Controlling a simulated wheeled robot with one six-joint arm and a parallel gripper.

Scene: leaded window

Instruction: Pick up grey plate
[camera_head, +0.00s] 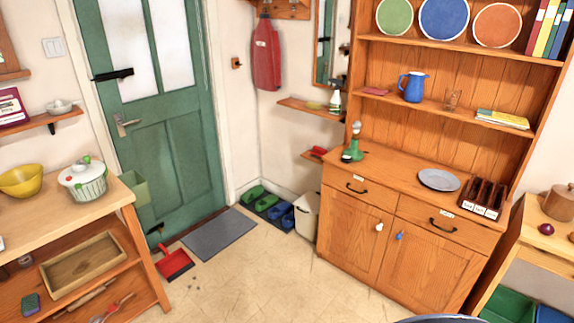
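The grey plate (438,180) lies flat on the counter of the wooden hutch (400,185), right of centre in the head view. It stands apart from its neighbours, with bare counter to its left. My gripper is not in view.
A dark divided box with labels (484,198) stands just right of the plate. A green object with a grey top (353,145) stands at the counter's left end. A shelf with a blue jug (413,86) hangs above. Open floor (280,275) lies in front; a red dustpan (174,263) is at left.

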